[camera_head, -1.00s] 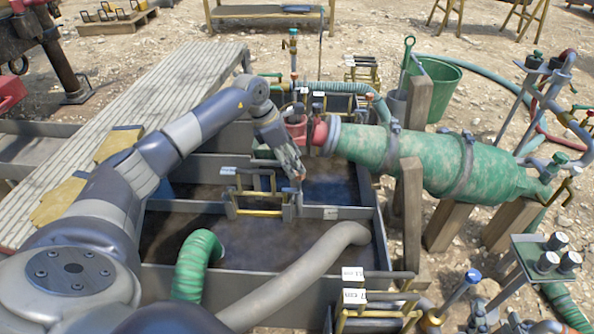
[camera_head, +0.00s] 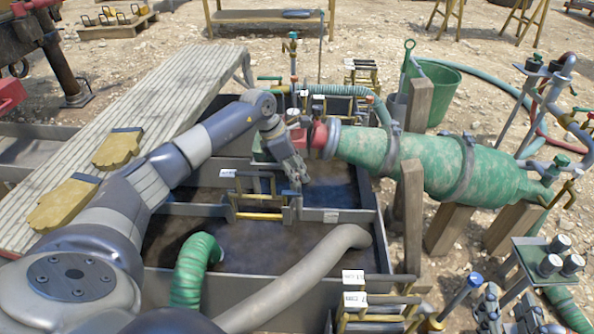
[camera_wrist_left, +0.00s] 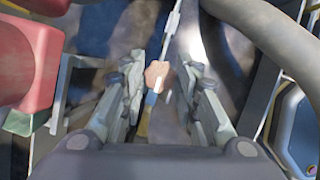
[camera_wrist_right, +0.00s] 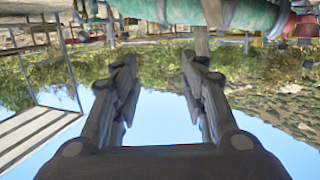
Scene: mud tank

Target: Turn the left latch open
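A small copper-coloured knob (camera_wrist_left: 157,73), seemingly part of a latch, shows in the left wrist view, with a blue and yellow piece below it. It lies in line with the gap between the fingers of my left gripper (camera_wrist_left: 161,92); I cannot tell whether they touch it. In the head view, my left gripper (camera_head: 297,180) points down at the tank divider, beside a yellow-and-dark rack (camera_head: 258,192), and hides the knob. Its fingers are apart. My right gripper (camera_wrist_right: 160,80) has its fingers apart with nothing between them; it also shows at the lower right in the head view (camera_head: 508,303).
The green tapered cylinder (camera_head: 445,165) with a red end fitting (camera_head: 318,137) lies right of my left gripper. A grey hose (camera_head: 300,280) and green hose (camera_head: 190,270) enter the open tank. Labelled racks (camera_head: 375,300) stand in front. Yellow gloves (camera_head: 65,203) lie on the left bench.

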